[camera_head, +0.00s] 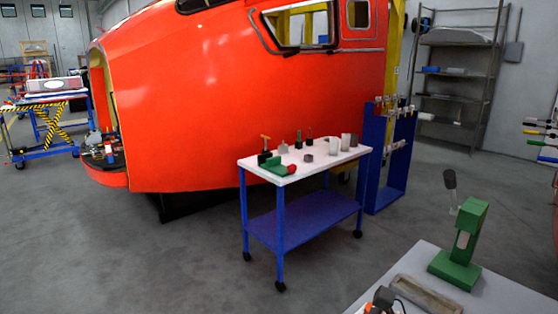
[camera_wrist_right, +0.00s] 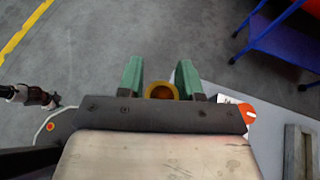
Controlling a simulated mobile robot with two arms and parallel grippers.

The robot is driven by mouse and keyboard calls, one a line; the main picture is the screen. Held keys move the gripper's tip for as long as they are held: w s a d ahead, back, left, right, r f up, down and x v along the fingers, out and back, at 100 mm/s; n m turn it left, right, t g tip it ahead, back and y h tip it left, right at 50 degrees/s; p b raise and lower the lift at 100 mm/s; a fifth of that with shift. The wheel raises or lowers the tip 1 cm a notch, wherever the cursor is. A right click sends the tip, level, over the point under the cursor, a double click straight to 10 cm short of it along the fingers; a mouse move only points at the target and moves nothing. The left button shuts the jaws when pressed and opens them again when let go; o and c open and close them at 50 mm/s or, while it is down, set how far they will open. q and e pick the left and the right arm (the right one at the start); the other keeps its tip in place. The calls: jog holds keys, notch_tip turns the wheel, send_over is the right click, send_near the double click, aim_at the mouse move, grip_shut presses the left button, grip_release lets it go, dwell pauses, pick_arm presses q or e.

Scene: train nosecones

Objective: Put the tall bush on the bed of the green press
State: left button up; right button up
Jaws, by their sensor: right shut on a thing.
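My right gripper (camera_wrist_right: 160,76) has its two green fingers on either side of a brass-coloured round bush (camera_wrist_right: 161,91) and is shut on it. The bush shows nearly end-on with a dark bore, so its height cannot be told. The green press (camera_head: 469,232) stands upright on the light grey table at the lower right of the head view. Its lever with a dark knob sticks up at its left. Its bed (camera_head: 453,269) is the flat green base and looks bare. The press is not seen in the wrist view. My left gripper is in neither view.
The grey table (camera_head: 507,296) also holds a shallow tray (camera_head: 426,296) left of the press and an orange-and-black thing at its near edge. A blue cart (camera_head: 305,217) with several small parts on its white top stands beyond. Grey floor lies between them.

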jog(key=d+f+m+t+h, duration=0.1)
jog(key=m+h, duration=0.1)
jog(key=w+d+f+m+t+h, duration=0.1)
jog(key=d+m+t, duration=0.1)
jog(key=w+d+f+m+t+h, duration=0.1)
jog(key=d+f+m+h, duration=0.1)
jog(key=shift+f+t+h, duration=0.1)
jog(key=shift+t+h, duration=0.2)
jog(key=shift+t, duration=0.1)
jog(key=d+m+h, duration=0.2)
jog(key=s+d+m+t+h, duration=0.1)
jog(key=d+h, duration=0.1)
jog(key=d, duration=0.1)
jog(key=d+m+h, duration=0.2)
jog(key=shift+s+d+r+m, duration=0.3)
jog(key=shift+d+r, duration=0.05)
jog(key=shift+r, duration=0.05)
jog(key=shift+s+a, duration=0.1)
jog(key=a, duration=0.4)
jog(key=shift+a+r, duration=0.1)
jog(key=shift+a, duration=0.1)
jog(key=shift+a+r+p, duration=0.15)
jog(key=shift+r+p, duration=0.25)
jog(key=shift+a+r, duration=0.1)
jog(key=shift+s, duration=0.1)
